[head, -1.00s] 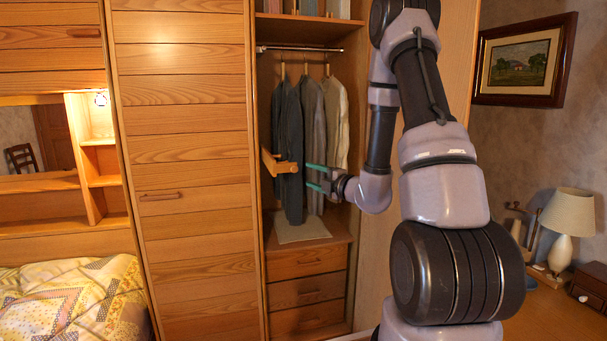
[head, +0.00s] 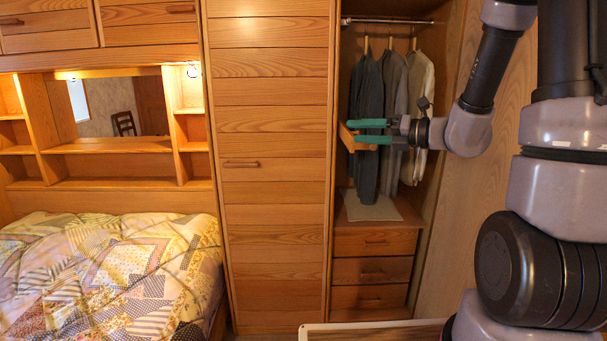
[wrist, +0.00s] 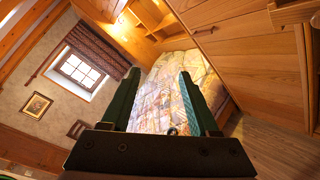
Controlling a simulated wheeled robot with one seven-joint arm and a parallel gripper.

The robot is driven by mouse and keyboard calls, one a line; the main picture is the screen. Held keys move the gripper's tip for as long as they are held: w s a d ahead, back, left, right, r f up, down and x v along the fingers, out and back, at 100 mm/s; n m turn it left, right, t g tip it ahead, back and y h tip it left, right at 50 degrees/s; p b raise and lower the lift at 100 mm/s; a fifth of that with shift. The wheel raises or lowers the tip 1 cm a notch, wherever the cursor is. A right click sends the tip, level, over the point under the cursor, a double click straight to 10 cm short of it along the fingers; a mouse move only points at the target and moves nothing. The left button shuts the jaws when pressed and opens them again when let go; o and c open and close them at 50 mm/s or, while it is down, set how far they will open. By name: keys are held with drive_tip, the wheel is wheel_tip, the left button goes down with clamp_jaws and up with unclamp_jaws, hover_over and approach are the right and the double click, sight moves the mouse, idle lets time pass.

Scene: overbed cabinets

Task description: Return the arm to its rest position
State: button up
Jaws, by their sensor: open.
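My gripper (head: 353,131) is in front of the open wardrobe section in the head view, its two green fingers pointing left. The fingers are apart. In the wrist view my gripper (wrist: 160,90) shows nothing between its fingers but the distant bed. My arm reaches in from the right side of the head view, bent at the elbow. A short wooden bar (head: 349,139) shows just behind or beside the fingertips in the head view. I cannot tell whether they touch. A wooden piece (wrist: 293,12) also shows at the top right of the wrist view, clear of the fingers.
Dark and light jackets (head: 393,90) hang in the wardrobe, above drawers (head: 372,270). A closed wooden door (head: 270,200) stands left of it. A quilted bed (head: 110,270) fills the lower left. A pale-edged surface (head: 318,328) shows at the bottom. Floor (wrist: 262,150) shows in the wrist view.

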drive_tip(key=s+a+r+n+g+h, duration=0.2)
drive_tip(key=s+n+g+h, duration=0.35)
drive_tip(key=s+n, duration=1)
drive_tip(key=s+d+r+n+t+h, duration=0.1)
drive_tip(key=d+r+n+h, duration=0.1)
drive_tip(key=d+n, duration=0.3)
drive_tip(key=s+d+r+n+t+h, duration=0.2)
drive_tip(key=d+n, duration=0.4)
drive_tip(key=n, duration=0.3)
drive_tip(key=shift+s+r+h, duration=0.2)
drive_tip(key=shift+r+h, duration=0.55)
drive_tip(key=shift+h, duration=0.5)
